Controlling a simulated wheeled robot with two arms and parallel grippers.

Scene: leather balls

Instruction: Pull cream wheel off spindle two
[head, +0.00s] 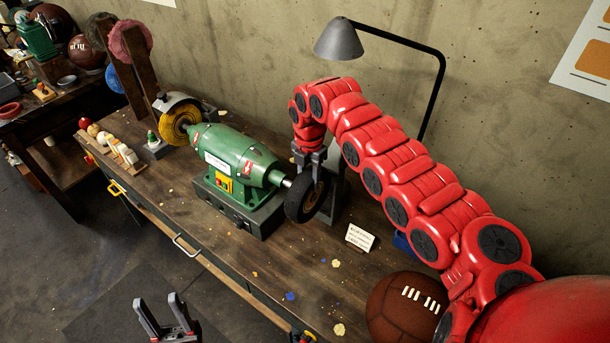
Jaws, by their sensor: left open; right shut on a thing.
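A green bench grinder motor (238,165) stands on the bench with a spindle at each end. A dark, nearly black wheel (304,198) is at the right spindle (286,182); whether it still sits on the spindle is hard to tell. A yellow wheel (181,122) is at the left end, under a guard. I make out no cream wheel on either spindle. My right gripper (309,172) points down and is shut on the top of the dark wheel. My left gripper (160,312) is open and empty, low in front of the bench.
A grey lamp (339,42) stands behind the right arm. A brown leather ball (407,307) and a small white card (359,238) are on the bench's right part. A rack of small items (110,145) lies at left. Bare wood (230,248) lies before the grinder.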

